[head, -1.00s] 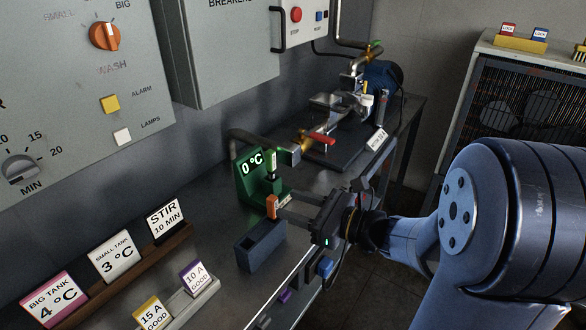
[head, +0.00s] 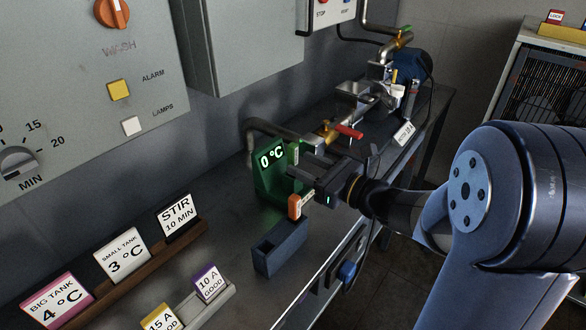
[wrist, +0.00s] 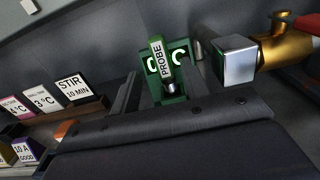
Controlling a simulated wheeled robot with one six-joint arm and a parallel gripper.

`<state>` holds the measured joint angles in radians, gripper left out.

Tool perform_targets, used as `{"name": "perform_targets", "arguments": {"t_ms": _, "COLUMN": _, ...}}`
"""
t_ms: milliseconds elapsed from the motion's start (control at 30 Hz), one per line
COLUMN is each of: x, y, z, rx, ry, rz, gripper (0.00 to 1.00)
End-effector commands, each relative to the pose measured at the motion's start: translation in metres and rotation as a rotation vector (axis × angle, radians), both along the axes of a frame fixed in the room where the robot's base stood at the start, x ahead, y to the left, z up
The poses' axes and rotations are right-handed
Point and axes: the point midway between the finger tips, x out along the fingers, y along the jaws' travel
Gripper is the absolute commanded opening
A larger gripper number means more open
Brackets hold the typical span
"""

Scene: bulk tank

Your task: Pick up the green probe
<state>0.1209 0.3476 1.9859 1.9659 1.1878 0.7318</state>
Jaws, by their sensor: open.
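The green probe (wrist: 158,62), with a white PROBE label, stands upright against the green stand (wrist: 180,88) in the wrist view. In the head view, the green stand (head: 266,185) shows 0 °C, and the probe (head: 294,153) is partly hidden by my gripper. My gripper (head: 299,168) is open and empty, with its fingers pointing at the probe from the front. In the wrist view the probe shows ahead between the fingers. I cannot tell whether the fingertips touch it.
A metal pipe end and a brass valve with a red handle (head: 348,131) lie close to the right. Sign cards (head: 122,255) stand at left.

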Motion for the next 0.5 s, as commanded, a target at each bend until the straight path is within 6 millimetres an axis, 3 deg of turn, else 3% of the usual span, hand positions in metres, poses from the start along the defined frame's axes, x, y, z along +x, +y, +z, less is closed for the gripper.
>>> {"name": "perform_targets", "arguments": {"t_ms": 200, "x": 0.024, "y": 0.024, "z": 0.001, "rx": -0.001, "ry": -0.001, "rz": 0.005, "gripper": 0.44}}
{"name": "perform_targets", "arguments": {"t_ms": 500, "x": 0.030, "y": 0.031, "z": 0.003, "rx": -0.001, "ry": -0.001, "rz": 0.001, "gripper": 0.44}}
